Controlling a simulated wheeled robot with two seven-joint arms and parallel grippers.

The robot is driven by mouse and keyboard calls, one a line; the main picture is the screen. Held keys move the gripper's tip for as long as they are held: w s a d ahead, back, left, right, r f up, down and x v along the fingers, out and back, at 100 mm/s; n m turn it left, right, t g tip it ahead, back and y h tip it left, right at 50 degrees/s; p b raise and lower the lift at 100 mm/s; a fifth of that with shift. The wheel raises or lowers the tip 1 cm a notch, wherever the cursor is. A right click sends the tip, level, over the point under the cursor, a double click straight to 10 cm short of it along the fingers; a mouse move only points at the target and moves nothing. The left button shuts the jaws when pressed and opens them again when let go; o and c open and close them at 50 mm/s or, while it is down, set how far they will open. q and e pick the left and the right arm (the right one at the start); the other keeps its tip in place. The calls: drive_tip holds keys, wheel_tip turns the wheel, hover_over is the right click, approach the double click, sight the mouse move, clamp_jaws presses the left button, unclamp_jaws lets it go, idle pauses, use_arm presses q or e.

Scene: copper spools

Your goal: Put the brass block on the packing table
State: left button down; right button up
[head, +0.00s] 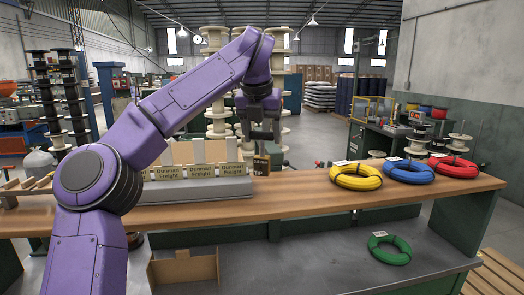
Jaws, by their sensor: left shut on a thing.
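My left arm comes in from the left, and my left gripper (262,140) points down above the wooden-topped table (310,197). It is shut on a small dark gold block with a label, which looks like the brass block (261,165). The block is at the fingertips, beside the right end of the grey tray; I cannot tell whether it touches the table. The tabletop spans the view on green supports. My right gripper is not in view.
A grey tray (200,190) holds several "Dunmart Freight" boxes (195,172). Yellow (356,177), blue (409,171) and red (455,167) coils lie at the table's right. A green coil (389,249) and an open carton (184,269) are below. Bare wood shows along the front.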

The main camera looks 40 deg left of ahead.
sight(261, 142)
use_arm(q)
drive_tip(key=shift+w+a+f, duration=0.35)
drive_tip(key=shift+a+f, duration=0.05)
drive_tip(key=shift+f, duration=0.2)
drive_tip(key=f, duration=0.3)
drive_tip(key=shift+w+a+f+b, duration=0.2)
drive_tip(key=shift+f+b, duration=0.15)
drive_tip(key=shift+d+f, duration=0.1)
drive_tip(key=shift+f, duration=0.05)
drive_tip(key=shift+c, duration=2.3)
unclamp_jaws()
